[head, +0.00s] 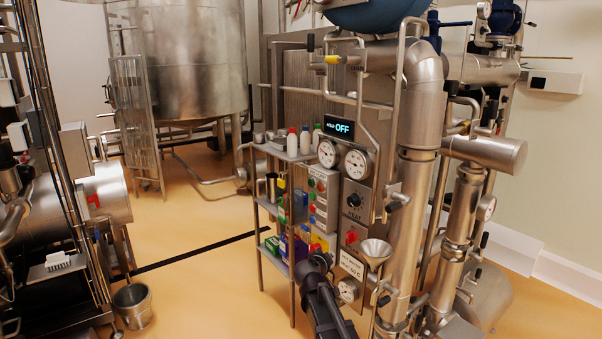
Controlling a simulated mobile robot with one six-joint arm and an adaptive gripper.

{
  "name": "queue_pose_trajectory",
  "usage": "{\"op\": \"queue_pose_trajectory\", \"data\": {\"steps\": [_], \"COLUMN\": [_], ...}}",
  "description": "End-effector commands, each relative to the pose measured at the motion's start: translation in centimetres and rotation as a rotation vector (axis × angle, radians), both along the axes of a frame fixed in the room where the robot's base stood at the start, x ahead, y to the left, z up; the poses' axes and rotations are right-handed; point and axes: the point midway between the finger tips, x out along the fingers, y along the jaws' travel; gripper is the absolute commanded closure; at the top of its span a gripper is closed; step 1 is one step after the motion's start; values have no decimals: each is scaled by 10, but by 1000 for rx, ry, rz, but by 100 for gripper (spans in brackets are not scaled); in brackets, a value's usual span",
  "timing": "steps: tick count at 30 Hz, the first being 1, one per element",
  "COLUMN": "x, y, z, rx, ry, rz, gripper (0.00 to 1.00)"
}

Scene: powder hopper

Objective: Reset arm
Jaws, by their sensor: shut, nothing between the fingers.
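My gripper (320,262) is at the end of my dark arm, low in the middle of the head view. It is shut and holds nothing. It is in front of the lower right side of the shelf rack and left of the steel funnel (376,249), apart from the funnel as far as I can see. The fingers are small and dark, so their detail is hard to make out. My arm hides part of the lower shelf and panel.
The shelf rack (291,150) holds bottles and boxes. The control panel (355,200) has two gauges, buttons and a display (340,129) reading OFF. Thick steel pipes (416,190) stand to the right. A metal bucket (132,305) is on the floor at left. Open floor lies left of the rack.

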Motion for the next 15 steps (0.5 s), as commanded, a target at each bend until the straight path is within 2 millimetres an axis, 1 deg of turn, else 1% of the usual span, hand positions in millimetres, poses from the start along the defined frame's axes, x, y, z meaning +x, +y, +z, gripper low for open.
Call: {"op": "queue_pose_trajectory", "data": {"steps": [1,3,5,6,8,10,14,15], "x": [-17,-38,-57,-70,-90,-115,-162,-177], "y": [-16,-37,-51,-60,-71,-82,-93,-94], "z": [-3,-13,-22,-28,-37,-46,-62,-65], "rx": [28,75,119,146,192,246,352,386], "ry": [40,110,176,221,291,374,536,586], "rz": [-40,-101,-147,-176,-214,-252,-302,-311], "gripper": [100,100,100,100,100,100,100,100]}}
